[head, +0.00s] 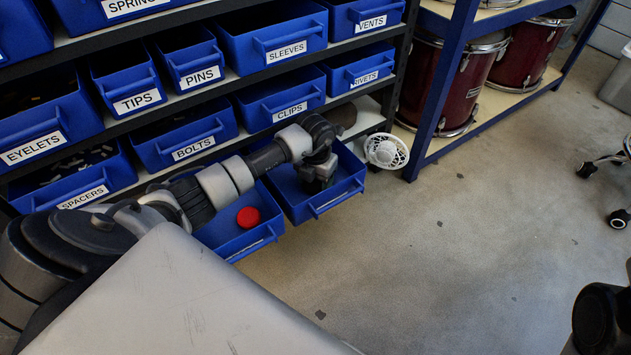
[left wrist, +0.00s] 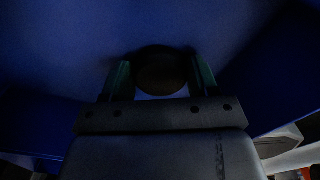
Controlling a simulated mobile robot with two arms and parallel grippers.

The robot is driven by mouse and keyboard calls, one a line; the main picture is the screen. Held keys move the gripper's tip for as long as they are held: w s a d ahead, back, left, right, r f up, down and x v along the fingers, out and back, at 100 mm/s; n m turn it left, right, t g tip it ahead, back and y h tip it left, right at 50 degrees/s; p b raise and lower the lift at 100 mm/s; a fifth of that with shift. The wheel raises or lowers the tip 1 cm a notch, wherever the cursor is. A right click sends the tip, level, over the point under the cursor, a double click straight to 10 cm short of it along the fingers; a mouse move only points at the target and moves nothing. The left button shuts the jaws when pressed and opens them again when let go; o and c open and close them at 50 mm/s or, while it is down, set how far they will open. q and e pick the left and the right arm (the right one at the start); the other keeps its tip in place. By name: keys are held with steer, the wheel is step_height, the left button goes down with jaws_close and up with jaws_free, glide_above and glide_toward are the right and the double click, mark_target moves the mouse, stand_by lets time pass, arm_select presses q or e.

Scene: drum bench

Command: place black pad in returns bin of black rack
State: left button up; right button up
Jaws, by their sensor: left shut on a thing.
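My left arm reaches over the lowest row of the black rack (head: 372,118), and my left gripper (head: 317,187) points down into a blue pull-out bin (head: 338,201) at the right. In the left wrist view, the left gripper (left wrist: 161,82) is shut on the dark round black pad (left wrist: 162,66), which sits between its two fingers. Blue bin surface lies around and behind the pad. In the head view the pad is hidden by the gripper. No returns label can be read on this bin. My right gripper is not in view.
A red round piece (head: 248,217) lies in the neighbouring blue bin (head: 240,246). Labelled bins such as CLIPS (head: 284,98) and BOLTS (head: 190,142) sit above. A white fan-like thing (head: 386,151) stands beside the rack.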

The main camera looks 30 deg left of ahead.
arm_select(q)
steer(key=shift+f, duration=0.1)
steer(key=o, duration=0.9)
